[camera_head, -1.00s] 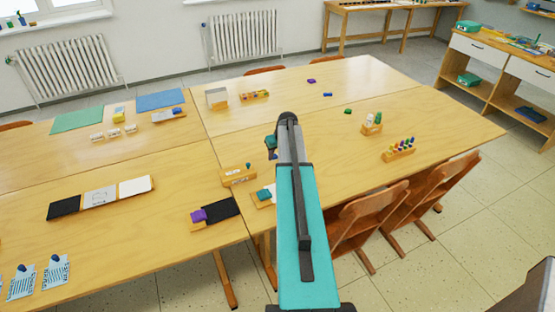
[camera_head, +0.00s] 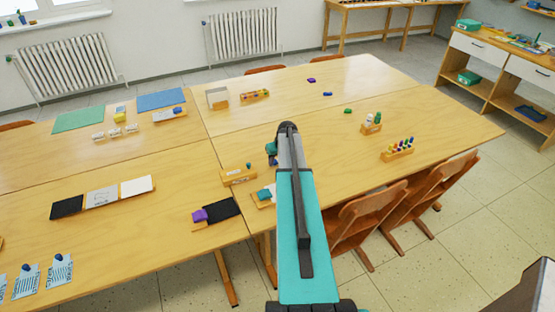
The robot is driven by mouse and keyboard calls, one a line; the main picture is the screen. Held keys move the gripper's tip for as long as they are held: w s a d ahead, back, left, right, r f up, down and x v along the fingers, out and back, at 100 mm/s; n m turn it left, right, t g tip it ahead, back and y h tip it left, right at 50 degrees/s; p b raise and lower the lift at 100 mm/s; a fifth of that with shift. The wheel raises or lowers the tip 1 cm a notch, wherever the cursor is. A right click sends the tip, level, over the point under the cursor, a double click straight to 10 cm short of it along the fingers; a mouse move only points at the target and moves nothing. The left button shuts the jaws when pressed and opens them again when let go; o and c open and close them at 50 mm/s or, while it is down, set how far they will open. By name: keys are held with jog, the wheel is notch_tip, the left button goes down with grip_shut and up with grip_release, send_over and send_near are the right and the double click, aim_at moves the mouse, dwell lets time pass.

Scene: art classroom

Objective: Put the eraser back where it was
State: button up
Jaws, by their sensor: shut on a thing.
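My gripper (camera_head: 272,158) is at the far end of my arm, above the tables near their joint, and is mostly hidden behind the arm. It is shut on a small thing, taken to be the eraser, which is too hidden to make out. Below it on the table stands a wooden box (camera_head: 238,175) with a small teal piece on it. Small purple (camera_head: 311,80), blue (camera_head: 327,94) and green (camera_head: 348,111) pieces lie on the right table.
A rack of coloured bottles (camera_head: 397,150) and a holder with small bottles (camera_head: 371,127) stand on the right table. Black, grey and white panels (camera_head: 102,196) lie on the left table. Wooden chairs (camera_head: 370,220) line the near right edge. The right table's middle is largely clear.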

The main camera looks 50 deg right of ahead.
jog(key=shift+f, duration=0.15)
jog(key=o, duration=0.9)
jog(key=shift+o, duration=0.2)
jog(key=b+v, duration=0.3)
jog(key=v, duration=0.9)
jog(key=shift+r, duration=0.2)
jog(key=shift+r, duration=0.1)
dwell(0.3)
